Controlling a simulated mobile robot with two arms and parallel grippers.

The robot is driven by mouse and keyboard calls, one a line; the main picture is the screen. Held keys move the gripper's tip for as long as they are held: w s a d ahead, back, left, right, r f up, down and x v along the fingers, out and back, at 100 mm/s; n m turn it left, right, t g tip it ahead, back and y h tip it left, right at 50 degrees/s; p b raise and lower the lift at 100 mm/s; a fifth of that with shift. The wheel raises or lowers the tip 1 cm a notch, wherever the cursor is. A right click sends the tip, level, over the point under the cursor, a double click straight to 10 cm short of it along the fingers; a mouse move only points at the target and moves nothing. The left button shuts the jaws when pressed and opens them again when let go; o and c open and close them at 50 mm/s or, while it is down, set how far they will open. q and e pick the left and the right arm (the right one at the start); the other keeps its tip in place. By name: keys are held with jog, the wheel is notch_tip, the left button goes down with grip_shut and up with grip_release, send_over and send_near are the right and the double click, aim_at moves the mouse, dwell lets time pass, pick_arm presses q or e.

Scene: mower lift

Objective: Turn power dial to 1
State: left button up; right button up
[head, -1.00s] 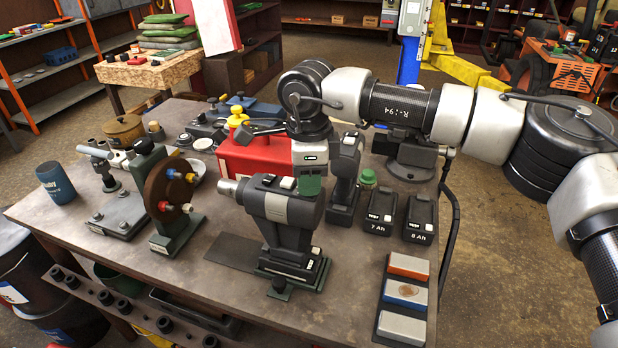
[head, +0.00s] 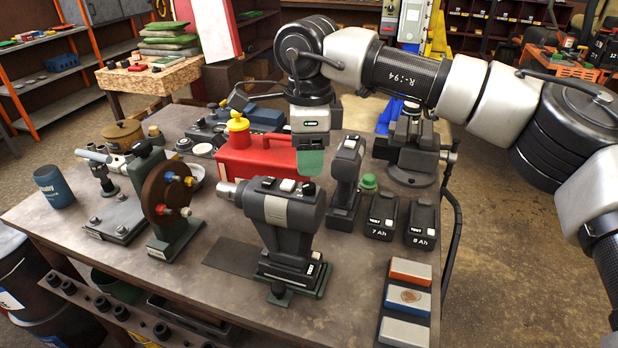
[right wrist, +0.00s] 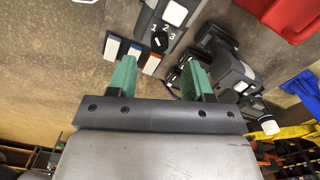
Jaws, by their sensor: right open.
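The power dial (head: 308,188) is a small black knob on top of the dark grey power tool (head: 283,235), which stands upright on the bench. In the right wrist view the dial (right wrist: 159,43) has a white mark and the numbers 1, 2 and 3 around it. My right gripper (head: 310,162) has green fingers and hangs just above and behind the dial. In the right wrist view the right gripper (right wrist: 158,64) is open and empty, with the dial beyond and between its fingertips, apart from them. My left gripper is out of view.
A second tool (head: 346,175) stands close to the right of my gripper. Battery packs (head: 382,217) and a tray of coloured blocks (head: 408,298) are right.

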aim_at(309, 185)
notch_tip(309, 185, up, 5)
jog(key=shift+r+b, duration=0.2)
jog(key=shift+b, duration=0.15)
